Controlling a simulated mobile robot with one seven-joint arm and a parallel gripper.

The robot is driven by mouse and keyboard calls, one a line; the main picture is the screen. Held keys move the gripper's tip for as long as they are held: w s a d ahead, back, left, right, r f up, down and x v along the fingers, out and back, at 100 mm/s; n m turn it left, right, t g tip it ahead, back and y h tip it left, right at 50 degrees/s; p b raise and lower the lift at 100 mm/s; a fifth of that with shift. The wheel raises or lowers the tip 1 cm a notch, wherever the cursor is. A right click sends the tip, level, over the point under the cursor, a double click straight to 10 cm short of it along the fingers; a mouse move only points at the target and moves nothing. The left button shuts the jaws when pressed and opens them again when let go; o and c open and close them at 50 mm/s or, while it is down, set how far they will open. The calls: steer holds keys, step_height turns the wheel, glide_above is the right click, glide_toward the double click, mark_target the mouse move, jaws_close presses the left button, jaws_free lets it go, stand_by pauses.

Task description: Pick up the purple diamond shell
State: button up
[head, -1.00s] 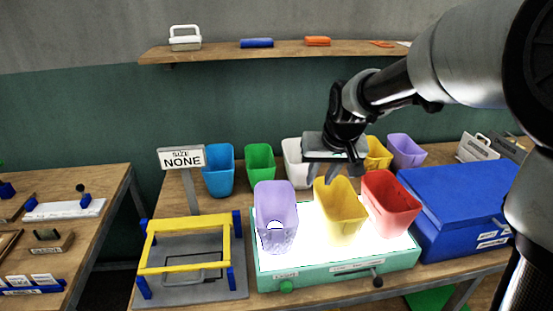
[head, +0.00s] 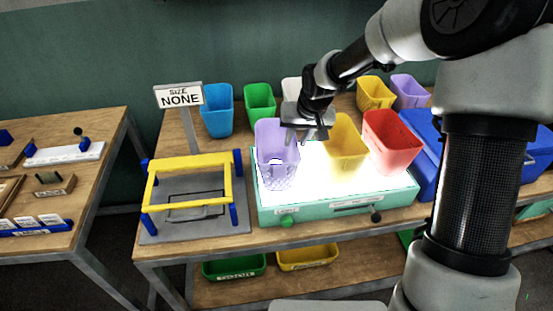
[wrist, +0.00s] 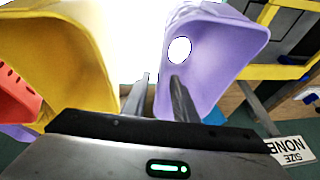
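The purple shell (head: 277,168) is a tapered open bin with a diamond-like texture low on its side and a white round spot. It stands on the left of the lit table top. In the wrist view the purple shell (wrist: 222,55) shows its open mouth. My gripper (head: 298,138) is over its right rim. In the wrist view the fingers of my gripper (wrist: 160,80) are apart: one is at the shell's mouth, the other outside over the bright gap beside the yellow bin. Contact with the wall cannot be told. Nothing is held.
The yellow bin (head: 346,142) and red bin (head: 392,142) stand on the same light box (head: 330,205). Another purple bin (head: 409,91) is at the back right. A yellow-framed press (head: 193,188) and a SIZE NONE sign (head: 180,97) stand on the left.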

mark_target(293, 148)
steer(key=x, duration=0.4)
steer(key=shift+f, duration=0.45)
steer(key=shift+f+b, duration=0.25)
steer(key=shift+b, duration=0.1)
jaws_close()
